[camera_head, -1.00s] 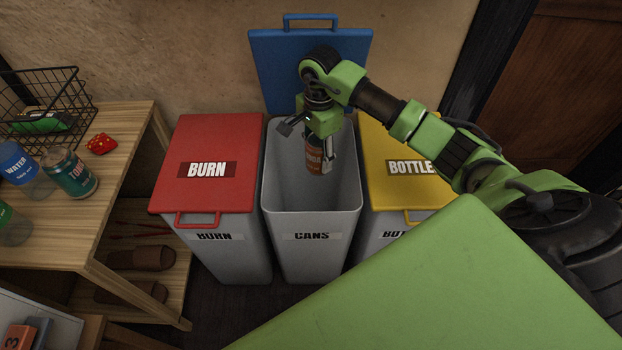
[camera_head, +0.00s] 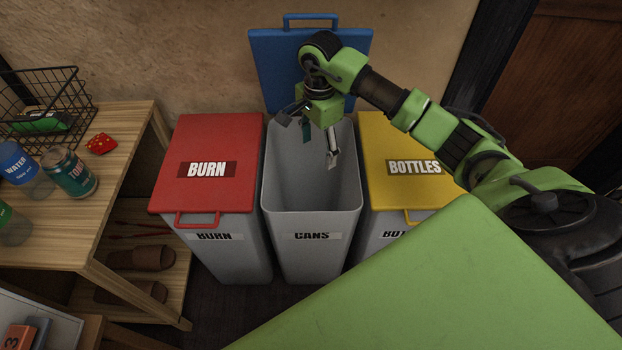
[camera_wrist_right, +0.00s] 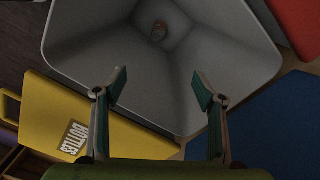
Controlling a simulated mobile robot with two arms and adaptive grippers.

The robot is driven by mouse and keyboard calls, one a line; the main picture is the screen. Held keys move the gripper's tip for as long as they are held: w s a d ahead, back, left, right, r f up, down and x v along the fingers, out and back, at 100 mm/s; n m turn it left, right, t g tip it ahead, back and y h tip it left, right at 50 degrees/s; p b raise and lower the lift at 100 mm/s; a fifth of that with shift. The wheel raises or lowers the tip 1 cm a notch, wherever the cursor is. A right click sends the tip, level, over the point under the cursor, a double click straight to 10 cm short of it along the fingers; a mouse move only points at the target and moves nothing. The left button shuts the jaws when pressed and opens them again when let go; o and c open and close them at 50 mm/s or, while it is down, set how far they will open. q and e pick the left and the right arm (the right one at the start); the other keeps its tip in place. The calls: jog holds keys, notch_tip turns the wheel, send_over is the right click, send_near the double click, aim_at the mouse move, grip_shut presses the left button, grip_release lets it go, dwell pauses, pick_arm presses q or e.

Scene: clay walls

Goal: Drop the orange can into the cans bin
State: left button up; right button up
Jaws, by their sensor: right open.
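The cans bin (camera_head: 311,237) is grey with a "CANS" label, and its blue lid (camera_head: 345,85) stands raised against the wall. My right gripper (camera_head: 318,150) is open and empty over the mouth of the cans bin. In the right wrist view its two fingers (camera_wrist_right: 160,88) are spread apart over the bin opening. My left gripper is not in view.
The red-lidded burn bin (camera_head: 207,150) stands left of the cans bin, the yellow-lidded bottles bin (camera_head: 405,190) right. Both lids are shut. A wooden table (camera_head: 110,200) at left holds a green can (camera_head: 70,172), bottles and a wire basket (camera_head: 45,100).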

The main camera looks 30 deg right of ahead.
jog(key=shift+r, duration=2.35)
jog(key=shift+s, duration=0.1)
